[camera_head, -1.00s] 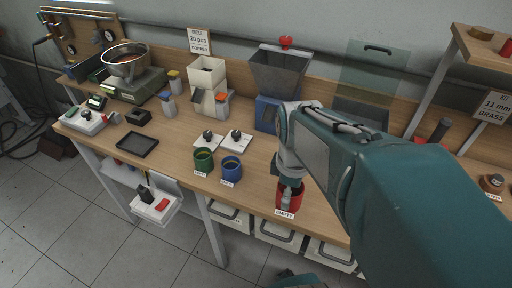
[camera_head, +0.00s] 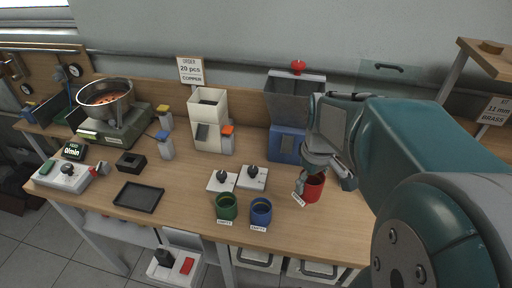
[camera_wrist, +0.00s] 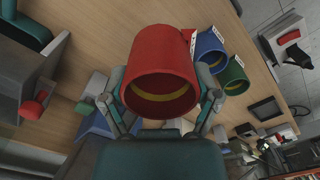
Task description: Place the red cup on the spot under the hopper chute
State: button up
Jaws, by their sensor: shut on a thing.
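The red cup (camera_head: 314,188) is in my gripper (camera_head: 327,176), right of the blue and green cups and in front of the grey hopper (camera_head: 295,98). In the wrist view the red cup (camera_wrist: 160,75) sits between the two fingers (camera_wrist: 160,103), which press on its sides; its open mouth shows a yellow band inside. The cup looks slightly tilted in the head view; I cannot tell how far it is above the table. The hopper has a red knob on top and a blue base (camera_head: 287,146). My arm and gripper hide its right part, and I cannot make out the spot under its chute.
A blue cup (camera_head: 261,212) and a green cup (camera_head: 227,207) stand near the table's front edge. Two white plates with black knobs (camera_head: 252,177) lie behind them. A cream dispenser (camera_head: 208,118) stands left of the hopper.

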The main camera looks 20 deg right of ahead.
jog(key=w+f, duration=0.3)
jog(key=w, duration=0.1)
jog(key=w+f, duration=0.3)
jog(key=w, duration=0.1)
jog(key=w+d+f, duration=0.1)
jog(key=w+f, duration=0.2)
jog(key=w, duration=0.2)
jog(key=shift+w, duration=0.1)
jog(key=shift+w+d+f, duration=0.3)
jog(key=shift+w+f, duration=0.05)
jog(key=shift+f, duration=0.15)
jog(key=shift+a+f, duration=0.2)
jog(key=shift+f, duration=0.55)
jog(key=shift+a+f, duration=0.2)
jog(key=shift+f, duration=0.55)
jog(key=o, duration=1)
jog(key=shift+d+f, duration=0.1)
jog(key=shift+d, duration=0.15)
jog(key=shift+a, duration=0.1)
